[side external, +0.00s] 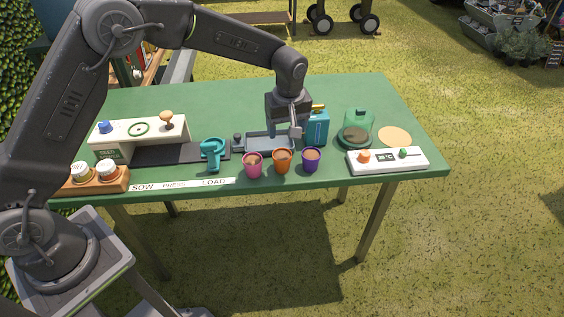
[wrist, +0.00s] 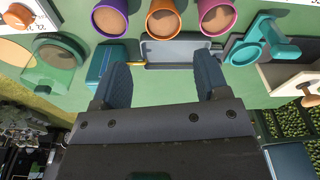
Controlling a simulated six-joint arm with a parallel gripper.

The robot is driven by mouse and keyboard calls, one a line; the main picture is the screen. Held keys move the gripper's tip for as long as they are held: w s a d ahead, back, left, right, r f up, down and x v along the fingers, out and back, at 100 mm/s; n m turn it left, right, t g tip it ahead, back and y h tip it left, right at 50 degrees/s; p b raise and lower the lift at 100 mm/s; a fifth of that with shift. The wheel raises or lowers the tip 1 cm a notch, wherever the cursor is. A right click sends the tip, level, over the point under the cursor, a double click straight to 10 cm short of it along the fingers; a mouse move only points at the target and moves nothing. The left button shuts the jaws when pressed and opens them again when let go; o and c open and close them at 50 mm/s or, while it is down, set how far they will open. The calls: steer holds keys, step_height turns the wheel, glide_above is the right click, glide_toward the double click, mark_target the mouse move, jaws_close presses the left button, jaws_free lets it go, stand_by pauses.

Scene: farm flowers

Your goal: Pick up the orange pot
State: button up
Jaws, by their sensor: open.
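The orange pot (side external: 282,161) stands upright on the green table near its front edge, between a pink pot (side external: 253,164) on the left and a purple pot (side external: 311,159) on the right. It holds brown soil. In the wrist view the orange pot (wrist: 163,18) is at the top middle, partly cut off, between the purple pot (wrist: 110,17) and the pink pot (wrist: 216,16). My gripper (side external: 284,134) is above the grey tray behind the pots.
A grey tray (side external: 253,146) lies behind the pots, with a blue can (side external: 317,128) to its right. A teal holder (side external: 211,152) stands left of the pots. A green dome (side external: 357,127) and a white control panel (side external: 387,160) are at right. The table's back (side external: 230,98) is clear.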

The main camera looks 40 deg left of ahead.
glide_above(282, 158)
steer(key=d, duration=0.1)
steer(key=f, duration=0.7)
steer(key=shift+s+d+f, duration=0.15)
steer(key=shift+s+f, duration=0.15)
steer(key=shift+f, duration=0.1)
steer(key=shift+w+a+f, duration=0.1)
steer(key=shift+a+f, duration=0.1)
steer(key=shift+f, duration=0.65)
steer(key=shift+w+a+f, duration=0.1)
steer(key=shift+a+f, duration=0.15)
steer(key=shift+f, duration=0.65)
steer(key=shift+w+a+f, duration=0.1)
steer(key=shift+a+f, duration=0.1)
steer(key=shift+f, duration=0.65)
steer(key=c, duration=0.7)
steer(key=shift+r, duration=0.15)
